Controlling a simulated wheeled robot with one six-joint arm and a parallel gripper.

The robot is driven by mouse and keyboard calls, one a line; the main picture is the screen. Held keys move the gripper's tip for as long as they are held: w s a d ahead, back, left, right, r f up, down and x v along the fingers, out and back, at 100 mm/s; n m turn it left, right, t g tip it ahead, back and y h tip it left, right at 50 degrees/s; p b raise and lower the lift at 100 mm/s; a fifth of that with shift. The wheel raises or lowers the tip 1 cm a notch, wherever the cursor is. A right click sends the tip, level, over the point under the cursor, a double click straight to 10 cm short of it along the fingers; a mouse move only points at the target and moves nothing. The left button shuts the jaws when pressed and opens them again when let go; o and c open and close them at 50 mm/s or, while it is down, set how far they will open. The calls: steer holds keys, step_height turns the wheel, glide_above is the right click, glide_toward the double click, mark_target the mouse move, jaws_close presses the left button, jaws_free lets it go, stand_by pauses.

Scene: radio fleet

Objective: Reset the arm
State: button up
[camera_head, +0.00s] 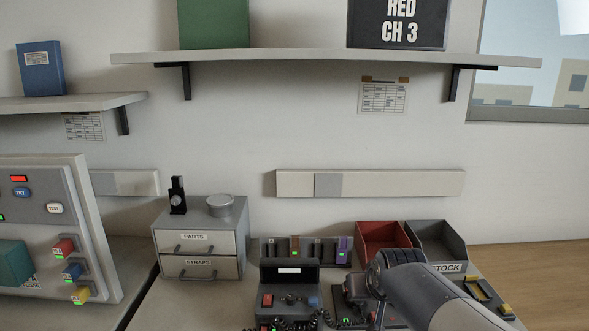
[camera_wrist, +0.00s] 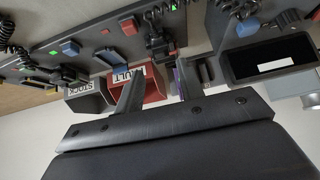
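My arm (camera_head: 435,295) reaches in from the lower right in the head view, over the right part of the bench. Its bulk hides part of the equipment there. The fingers are not clearly seen in that view. In the wrist view, my gripper (camera_wrist: 158,70) shows two dark fingers standing well apart, with nothing visible held between them. The wrist picture is turned over, with the bench at the top. A red bin (camera_wrist: 153,86) shows behind and between the fingers.
The red bin (camera_head: 382,238) and a grey STOCK bin (camera_head: 437,238) stand near my arm. A radio console (camera_head: 290,274) with coiled cords is left of it. A drawer unit (camera_head: 201,243) and a panel (camera_head: 50,220) stand farther left. A shelf (camera_head: 320,58) hangs above.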

steer(key=x, duration=0.6)
steer(key=shift+b, duration=0.35)
steer(key=shift+w+r+p, duration=0.15)
steer(key=shift+r+p, duration=0.15)
steer(key=shift+p, duration=0.35)
steer(key=shift+r+g+p, duration=0.1)
steer(key=shift+g+p, duration=0.4)
steer(key=shift+p, duration=0.45)
steer(key=g+p, duration=0.1)
steer(key=p, duration=0.2)
steer(key=w+g+p, duration=0.1)
steer(key=g+p, duration=0.1)
steer(key=p, duration=0.2)
steer(key=shift+r, duration=0.2)
steer(key=g+p, duration=0.2)
steer(key=p, duration=0.1)
steer(key=w+g+p, duration=0.1)
steer(key=p, duration=0.3)
steer(key=shift+w+g+p, duration=0.2)
steer(key=shift+g+p, duration=0.1)
steer(key=shift+g, duration=0.1)
step_height(320, 180, up, 10)
steer(key=b, duration=0.1)
steer(key=shift+r, duration=0.25)
